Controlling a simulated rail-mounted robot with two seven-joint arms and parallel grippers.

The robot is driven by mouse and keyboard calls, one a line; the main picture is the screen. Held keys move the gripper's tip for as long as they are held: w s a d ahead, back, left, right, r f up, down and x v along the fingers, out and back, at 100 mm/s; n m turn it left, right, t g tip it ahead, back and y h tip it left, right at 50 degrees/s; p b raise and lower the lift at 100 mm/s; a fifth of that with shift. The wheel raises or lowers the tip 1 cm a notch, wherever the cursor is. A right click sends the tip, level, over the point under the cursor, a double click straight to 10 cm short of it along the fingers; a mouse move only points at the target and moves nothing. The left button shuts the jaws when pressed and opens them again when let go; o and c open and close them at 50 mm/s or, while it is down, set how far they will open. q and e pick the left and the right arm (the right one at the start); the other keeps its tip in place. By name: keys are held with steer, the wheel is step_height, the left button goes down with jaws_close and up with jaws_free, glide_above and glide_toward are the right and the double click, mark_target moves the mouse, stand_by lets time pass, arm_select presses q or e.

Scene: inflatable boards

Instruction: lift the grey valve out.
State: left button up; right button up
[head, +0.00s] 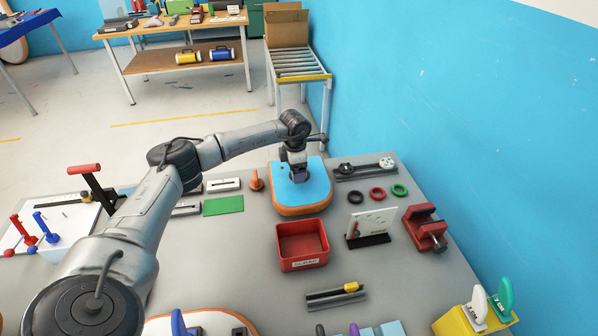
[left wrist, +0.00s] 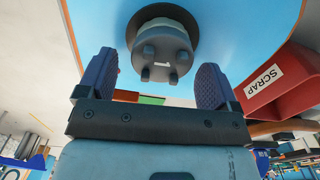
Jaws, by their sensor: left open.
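The grey valve (left wrist: 163,52) sits in a dark round opening in the blue top of the inflatable board. Its round, lugged end faces the left wrist camera. The blue board (head: 318,188) has an orange rim and lies on the grey table. My left gripper (head: 299,174) is over the board and hides the valve in the head view. In the left wrist view my left gripper (left wrist: 156,66) is open, with one dark ribbed finger on each side of the valve. I cannot tell whether the fingers touch it. My right gripper is not in view.
A red scrap bin (head: 302,262) stands just in front of the board. Several rings (head: 377,194), a white panel on a black stand (head: 368,240) and a red vise (head: 425,228) are to the right. A green sheet (head: 223,206) and an orange-handled piece (head: 256,181) are left.

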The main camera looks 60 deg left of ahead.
arm_select(q)
steer(key=shift+c, duration=0.4)
steer(key=c, duration=0.9)
steer(key=shift+r, duration=0.15)
